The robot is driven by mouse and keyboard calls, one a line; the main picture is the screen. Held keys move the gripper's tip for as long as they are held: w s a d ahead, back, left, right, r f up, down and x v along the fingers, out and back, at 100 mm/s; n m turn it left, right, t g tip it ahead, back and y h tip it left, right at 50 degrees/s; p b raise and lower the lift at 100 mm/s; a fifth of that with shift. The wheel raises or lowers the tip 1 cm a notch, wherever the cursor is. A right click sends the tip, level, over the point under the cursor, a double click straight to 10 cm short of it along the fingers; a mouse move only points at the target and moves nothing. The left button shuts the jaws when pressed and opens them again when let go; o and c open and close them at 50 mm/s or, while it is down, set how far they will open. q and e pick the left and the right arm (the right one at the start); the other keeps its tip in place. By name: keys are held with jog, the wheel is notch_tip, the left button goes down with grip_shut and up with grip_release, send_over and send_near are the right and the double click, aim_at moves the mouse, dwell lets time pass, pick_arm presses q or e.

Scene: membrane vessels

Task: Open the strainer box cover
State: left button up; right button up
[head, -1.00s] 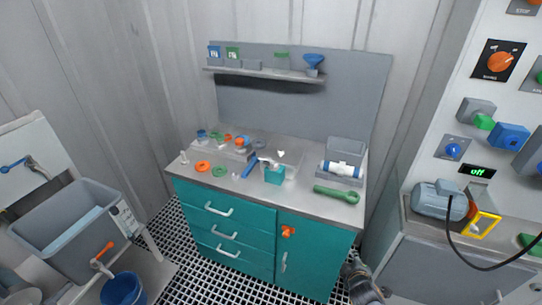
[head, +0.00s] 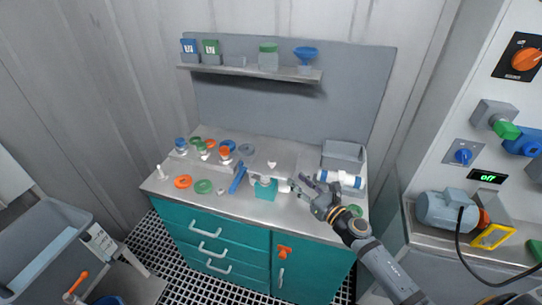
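A small teal box (head: 265,189) with a pale fitting on top stands near the front middle of the workbench. A short pale pipe piece shows at its right side. I cannot tell which part is the strainer box cover. My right gripper (head: 305,184) reaches in from the lower right over the bench top, just right of the teal box. Its fingers look spread, with nothing seen between them. I cannot tell whether it touches the pipe piece. My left gripper is not in view.
A blue tool (head: 238,179) lies left of the box, beside orange (head: 183,181) and green (head: 204,186) rings. A white and blue cartridge (head: 342,178) lies at the right. The arm mostly hides the green wrench. A shelf (head: 250,70) hangs behind. The bench's front left is fairly clear.

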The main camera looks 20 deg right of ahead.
aim_at(275, 165)
jog(key=shift+w+a+f+n+g+y, duration=0.3)
jog(key=shift+w+f+n, duration=0.2)
jog(key=shift+n, duration=0.4)
jog(key=p+x, duration=0.1)
jog(key=x, duration=0.1)
jog(key=p+x, duration=0.1)
jog(key=x, duration=0.1)
jog(key=r+p+x, duration=0.1)
jog(key=x, duration=0.1)
jog(key=shift+w+a, duration=0.1)
jog(key=shift+a, duration=0.1)
jog(key=x, duration=0.2)
jog(key=shift+w+a, duration=0.1)
jog(key=shift+w, duration=0.2)
jog(key=shift+w+a, duration=0.15)
jog(key=shift+w, duration=0.1)
jog(key=shift+w+f, duration=0.1)
jog(key=shift+c, duration=0.2)
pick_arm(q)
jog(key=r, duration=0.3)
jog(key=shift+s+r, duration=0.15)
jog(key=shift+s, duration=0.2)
pick_arm(e)
grip_shut()
